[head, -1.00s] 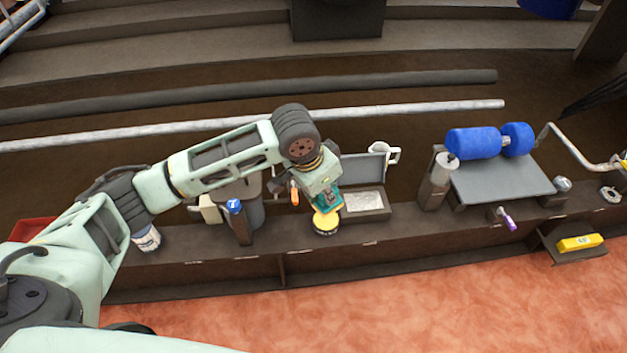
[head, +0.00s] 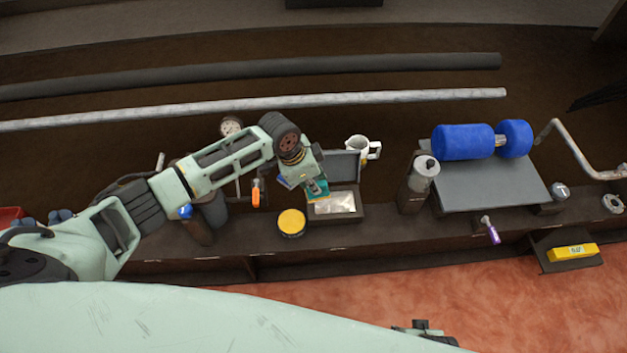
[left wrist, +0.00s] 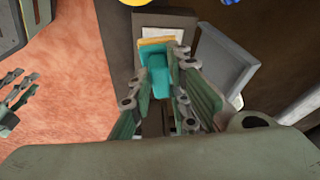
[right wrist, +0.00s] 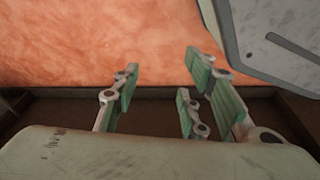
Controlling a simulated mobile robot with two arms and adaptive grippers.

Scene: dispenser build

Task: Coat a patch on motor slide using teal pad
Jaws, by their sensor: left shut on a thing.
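My right gripper (right wrist: 163,75) is open and empty in the right wrist view.
A round yellow-topped tin (head: 291,222) stands left of the open box. A grey cylinder (head: 424,174) stands between box and slab. A purple-handled tool (head: 491,231) is at the shelf front, and a yellow block (head: 572,252) sits on a lower ledge.

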